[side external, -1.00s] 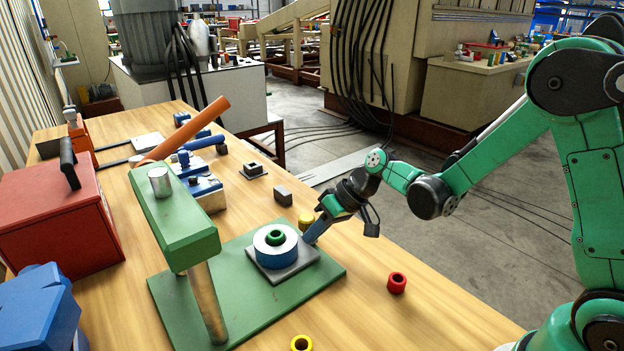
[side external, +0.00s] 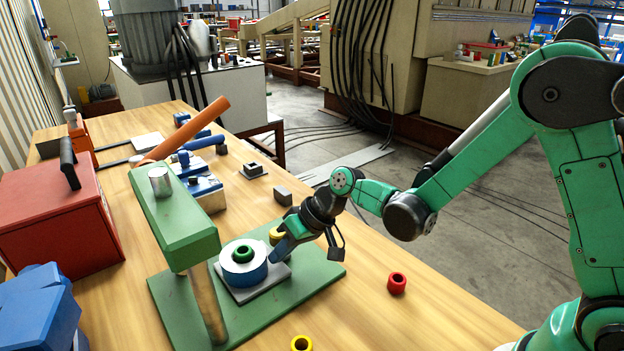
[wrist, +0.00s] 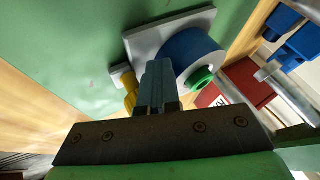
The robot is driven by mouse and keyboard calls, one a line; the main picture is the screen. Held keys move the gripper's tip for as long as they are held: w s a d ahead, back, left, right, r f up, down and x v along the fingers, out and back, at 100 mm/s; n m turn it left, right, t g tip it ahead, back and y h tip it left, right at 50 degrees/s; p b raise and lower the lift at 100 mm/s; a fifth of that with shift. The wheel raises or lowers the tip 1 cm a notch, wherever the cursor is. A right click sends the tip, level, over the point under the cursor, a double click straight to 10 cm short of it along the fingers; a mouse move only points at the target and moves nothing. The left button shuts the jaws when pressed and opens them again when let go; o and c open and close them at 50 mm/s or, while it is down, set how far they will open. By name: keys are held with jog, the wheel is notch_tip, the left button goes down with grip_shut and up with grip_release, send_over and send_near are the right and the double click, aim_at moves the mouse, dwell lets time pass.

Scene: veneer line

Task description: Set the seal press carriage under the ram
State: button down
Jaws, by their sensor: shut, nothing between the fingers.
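The carriage (side external: 262,288) is a grey plate on the green press base (side external: 310,283). It bears a blue and white round seat (side external: 232,262) with a green ring (side external: 243,253) on it. The green press head (side external: 180,225) stands to its left on a steel column (side external: 207,305). A silver ram top (side external: 160,181) shows at the head's far end; its lower end is hidden. The carriage stands to the right of the head. My gripper (side external: 276,254) is shut and empty, low at the carriage's right side. In the wrist view its fingers (wrist: 158,75) appear against the plate's edge (wrist: 143,45); contact is unclear.
A yellow piece (side external: 276,235) is close behind my gripper. A grey block (side external: 283,196) is farther back. A red box (side external: 50,220) and blue fixture (side external: 203,187) stand left. The table's right front is mostly clear.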

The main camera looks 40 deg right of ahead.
jog(key=a, duration=0.9)
jog(key=shift+a, duration=0.25)
jog(key=d+v, duration=0.1)
jog(key=v, duration=0.9)
jog(key=s+d+r+t+h, duration=0.1)
jog(key=s+d+h, duration=0.2)
jog(key=d, duration=0.4)
jog(key=s+d+r+m+t+h, duration=0.1)
jog(key=s+d+h, duration=0.1)
jog(key=s+d, duration=0.3)
jog(key=shift+d+r+t+h, duration=0.15)
jog(key=shift+d+t+h, duration=0.2)
jog(key=shift+d, duration=0.65)
